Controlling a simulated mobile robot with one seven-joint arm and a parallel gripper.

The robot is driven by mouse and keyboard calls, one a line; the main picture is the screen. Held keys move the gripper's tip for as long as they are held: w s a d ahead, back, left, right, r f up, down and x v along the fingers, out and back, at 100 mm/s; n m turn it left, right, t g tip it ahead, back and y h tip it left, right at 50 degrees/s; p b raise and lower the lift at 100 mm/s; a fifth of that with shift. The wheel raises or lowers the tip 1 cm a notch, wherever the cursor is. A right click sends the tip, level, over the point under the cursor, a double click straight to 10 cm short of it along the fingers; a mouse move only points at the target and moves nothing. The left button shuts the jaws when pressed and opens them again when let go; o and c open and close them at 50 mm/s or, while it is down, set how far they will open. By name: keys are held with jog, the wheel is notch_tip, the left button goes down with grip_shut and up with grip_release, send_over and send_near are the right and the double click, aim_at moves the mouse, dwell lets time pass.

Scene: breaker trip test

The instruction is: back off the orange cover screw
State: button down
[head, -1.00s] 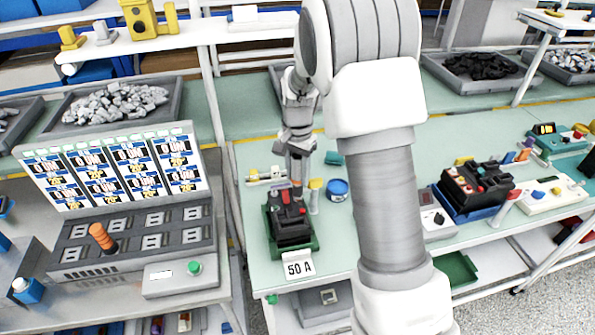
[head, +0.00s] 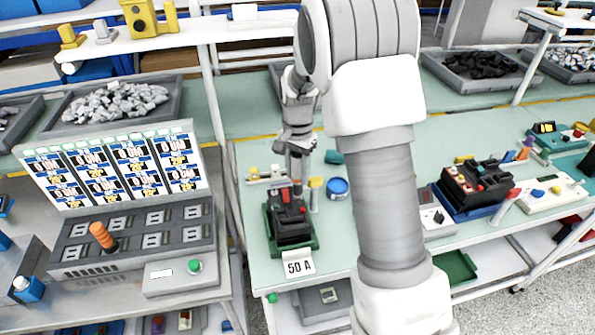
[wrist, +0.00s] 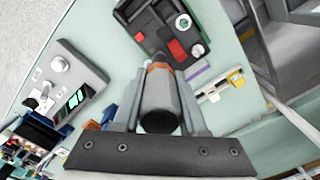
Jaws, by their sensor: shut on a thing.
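The black breaker (head: 290,226) with red parts sits in a green holder (head: 304,249) on the pale green bench, behind a "50 A" label. It also shows at the top of the wrist view (wrist: 160,30), with a red block and a pale round knob. My gripper (head: 297,175) is above the breaker's back end, pointing down. In the wrist view its fingers (wrist: 158,95) are shut around a grey cylindrical tool (wrist: 157,108). The tool's far end meets or overlaps the breaker's edge. An orange band (wrist: 158,66) shows there; I cannot tell whether it is the cover screw or part of the tool.
A blue round tin (head: 337,187) and a yellow-topped post (head: 315,190) stand right of the breaker. A small rail with blocks (head: 267,175) lies behind it. A test console (head: 133,240) is at left. Another breaker in a blue holder (head: 475,190) is at right.

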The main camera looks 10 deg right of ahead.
aim_at(297, 155)
jog(key=shift+f+b, duration=0.45)
jog(key=shift+f, duration=0.2)
dwell(0.6)
jog(key=shift+r, duration=0.2)
dwell(1.0)
jog(key=shift+r+p, duration=2.3)
jog(key=shift+r, duration=0.7)
